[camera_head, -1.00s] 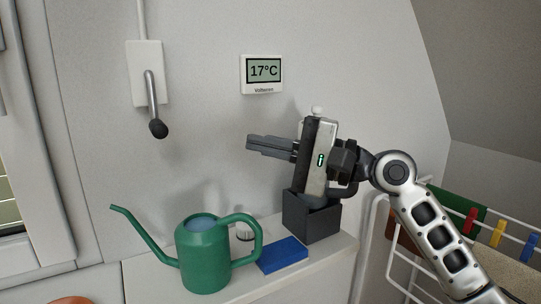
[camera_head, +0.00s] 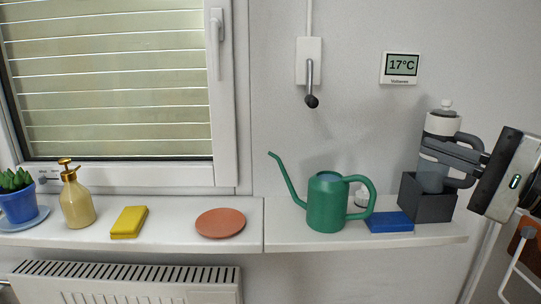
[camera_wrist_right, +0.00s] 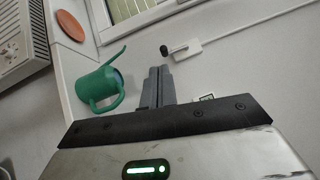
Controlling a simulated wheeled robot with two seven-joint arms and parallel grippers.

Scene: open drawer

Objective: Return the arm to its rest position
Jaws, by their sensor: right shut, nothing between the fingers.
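My right gripper (camera_head: 452,155) reaches in from the right edge in the head view, its fingers together and empty. The fingers pass in front of a clear bottle with a white top (camera_head: 443,122) standing in a dark grey box (camera_head: 428,203); I cannot tell whether they touch it. In the right wrist view the shut fingers (camera_wrist_right: 158,72) point ahead toward the wall, with the green watering can (camera_wrist_right: 98,86) to their left. My left gripper is in neither view.
A long white sill (camera_head: 255,225) holds the green watering can (camera_head: 327,203), a blue block (camera_head: 390,222), a terracotta saucer (camera_head: 220,223), a yellow sponge (camera_head: 129,222), a gold dispenser (camera_head: 77,203) and a potted plant (camera_head: 18,204). A crank handle (camera_head: 310,85) hangs on the wall. A drying rack (camera_head: 515,262) stands lower right.

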